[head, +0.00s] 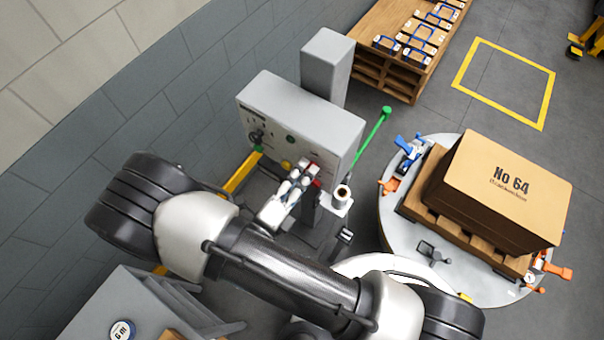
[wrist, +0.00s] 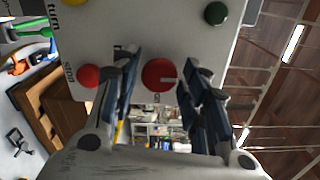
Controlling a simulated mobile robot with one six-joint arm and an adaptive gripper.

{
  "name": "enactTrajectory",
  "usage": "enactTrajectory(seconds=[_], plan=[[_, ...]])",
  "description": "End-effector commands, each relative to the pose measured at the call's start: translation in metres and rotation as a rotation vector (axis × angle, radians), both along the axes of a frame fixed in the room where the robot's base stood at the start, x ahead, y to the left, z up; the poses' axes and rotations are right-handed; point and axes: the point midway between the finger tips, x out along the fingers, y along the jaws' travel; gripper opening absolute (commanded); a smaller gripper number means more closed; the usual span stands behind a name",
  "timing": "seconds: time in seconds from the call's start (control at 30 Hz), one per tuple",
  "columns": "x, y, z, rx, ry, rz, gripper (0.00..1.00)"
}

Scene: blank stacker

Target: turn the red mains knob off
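The red mains knob (wrist: 160,75) is round, with a pale mark near its right edge, on the face of the grey control panel (wrist: 150,25). My gripper (wrist: 161,70) is open. In the wrist view its fingers lie on either side of the knob with gaps between, so no grip shows. I cannot tell how far the fingertips are from the panel. In the head view my gripper (head: 301,170) is at the lower edge of the control panel (head: 285,135), where red parts are partly hidden by the fingers.
A green bar (head: 372,135) sticks out beside the panel. A turntable (head: 395,225) carries a carton (head: 500,190) on a pallet. A wall is at left.

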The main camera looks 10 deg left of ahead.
Motion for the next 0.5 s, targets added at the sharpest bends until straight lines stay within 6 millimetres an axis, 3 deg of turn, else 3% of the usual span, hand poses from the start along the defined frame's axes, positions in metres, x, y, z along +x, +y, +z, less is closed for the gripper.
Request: enactTrajectory(seconds=[0.13,0.5], plan=[[0.0000,0.0001,0.0001,0.001,0.000,0.000,0.53],[-0.0040,0.0026,0.0003,0.002,-0.001,0.003,0.53]])
